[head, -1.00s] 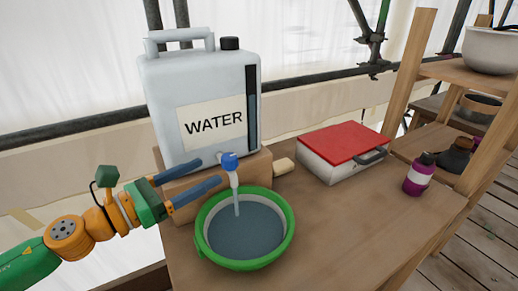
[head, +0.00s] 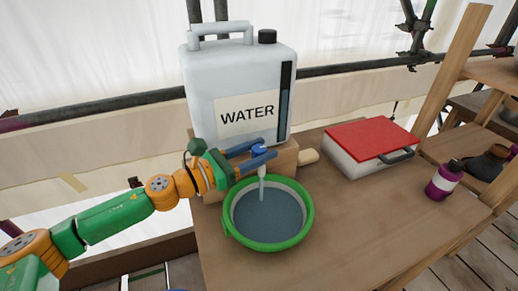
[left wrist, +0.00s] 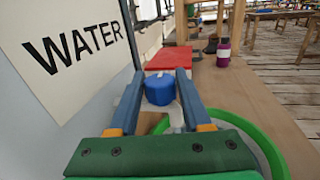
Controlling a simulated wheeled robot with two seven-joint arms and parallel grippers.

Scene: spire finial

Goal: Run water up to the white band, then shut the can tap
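The white can (head: 240,85) labelled WATER stands on a wooden block, with a dark level strip on its front. Its tap has a blue knob (head: 259,151), also in the left wrist view (left wrist: 160,89). A pale stream (head: 262,190) runs from the spout into the green-rimmed basin (head: 309,212). The grey-blue water (head: 268,218) lies below a pale band (head: 290,187) inside the basin; the exact gap is hard to tell. My left gripper (head: 262,153) is open, with its blue fingers on either side of the knob. My right gripper is out of view.
A red-lidded box (head: 372,139) sits right of the can. A purple bottle (head: 444,181) stands near the wooden shelf post (head: 455,70) at the right. The table front (head: 350,235) right of the basin is clear.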

